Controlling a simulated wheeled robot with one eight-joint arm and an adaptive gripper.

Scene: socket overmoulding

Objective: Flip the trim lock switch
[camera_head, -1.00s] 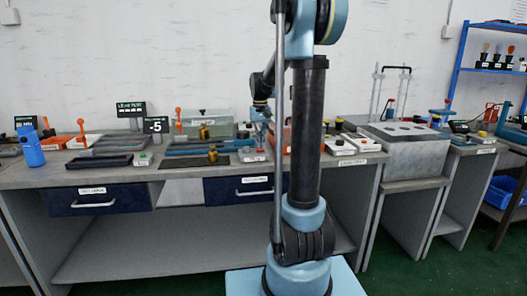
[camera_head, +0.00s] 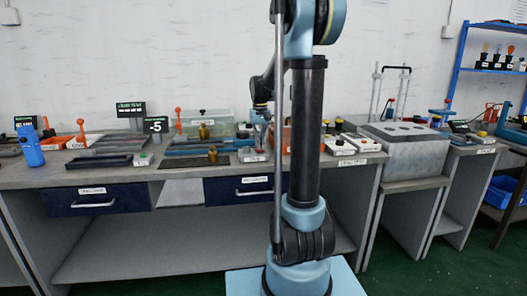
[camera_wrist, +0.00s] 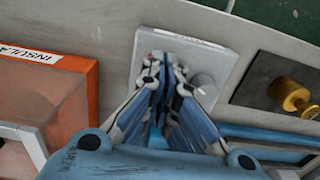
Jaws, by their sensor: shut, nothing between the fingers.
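A pale grey switch box (camera_wrist: 221,62) with a label on its edge lies under my gripper (camera_wrist: 164,72) in the wrist view. The box also shows in the head view (camera_head: 254,157), on the bench left of my arm column. My gripper is shut and empty, its fingertips over the middle of the box. I cannot tell whether they touch it. A round grey knob (camera_wrist: 204,84) shows on the box right of the fingers. The fingers hide part of the box top, and I cannot make out the trim lock switch lever.
An orange box labelled INSULA… (camera_wrist: 70,75) stands left of the switch box. A brass weight (camera_wrist: 290,95) sits on a dark mat (camera_wrist: 258,82) to its right. Blue rails (camera_wrist: 265,140) lie nearby.

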